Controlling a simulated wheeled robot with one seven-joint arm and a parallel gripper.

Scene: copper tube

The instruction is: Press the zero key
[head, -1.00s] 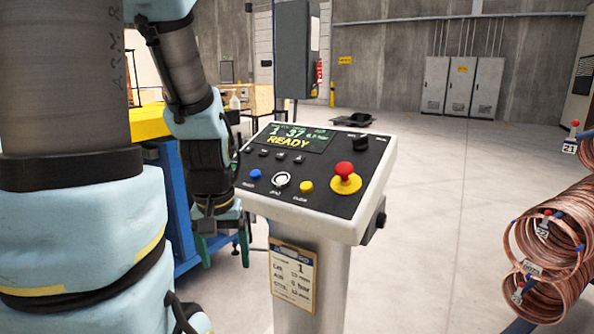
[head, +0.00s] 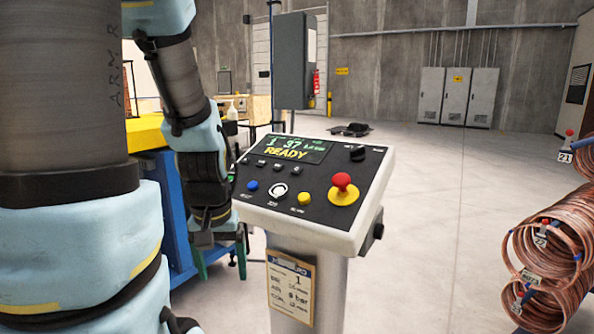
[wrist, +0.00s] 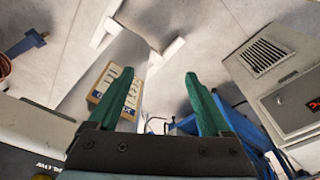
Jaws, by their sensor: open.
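The control panel (head: 313,228) tops a grey pedestal in the head view, its display reading READY. Small dark keys (head: 278,167) line up under the display. The labels are too blurred to tell surely which is the zero key. My gripper (head: 221,268) hangs left of the panel, fingers down and below the panel top, touching no key. In the wrist view my gripper (wrist: 160,74) is open, its green fingers apart and empty.
A red emergency stop (head: 342,182) and a black knob (head: 357,153) sit on the panel's right side. A clipboard (head: 291,289) hangs on the pedestal. A blue-framed bench (head: 172,215) stands behind my arm. Copper coils (head: 548,250) are at the right, with open floor between.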

